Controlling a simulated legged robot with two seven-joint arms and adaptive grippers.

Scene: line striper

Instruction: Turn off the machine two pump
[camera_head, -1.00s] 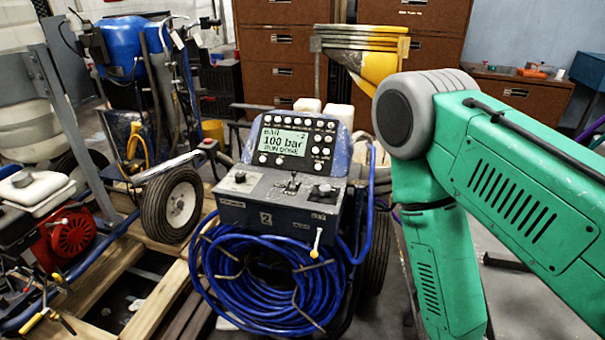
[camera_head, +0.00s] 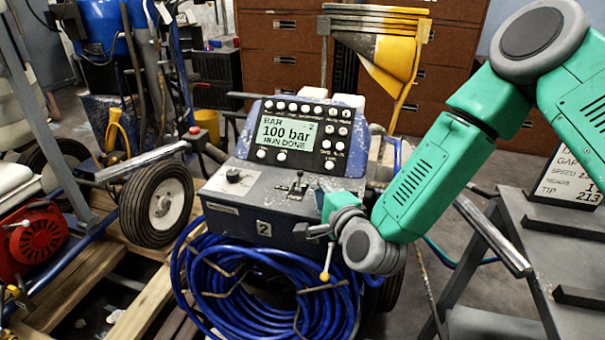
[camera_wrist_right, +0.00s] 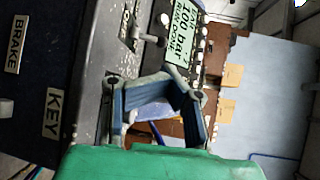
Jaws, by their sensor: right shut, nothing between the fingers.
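Machine two (camera_head: 240,210) stands in the middle of the head view, with a "2" plate on its front. Its display (camera_head: 285,133) reads "100 bar" and "RUN DONE"; it also shows in the right wrist view (camera_wrist_right: 182,35). A knob (camera_head: 233,176) and small levers (camera_head: 297,187) sit on its top panel. A yellow-tipped lever (camera_head: 325,262) hangs at its front. My right gripper (camera_head: 308,230) is shut and empty at the panel's front right edge, above the yellow tip. I cannot tell whether it touches the machine. In the wrist view the gripper (camera_wrist_right: 158,88) is beside the panel, near a "KEY" label (camera_wrist_right: 54,115).
A coiled blue hose (camera_head: 265,295) hangs below the panel. A wheel (camera_head: 157,203) and a red engine (camera_head: 38,240) are at the left. A grey stand (camera_head: 565,235) with a sign is at the right. Brown cabinets (camera_head: 280,60) are behind.

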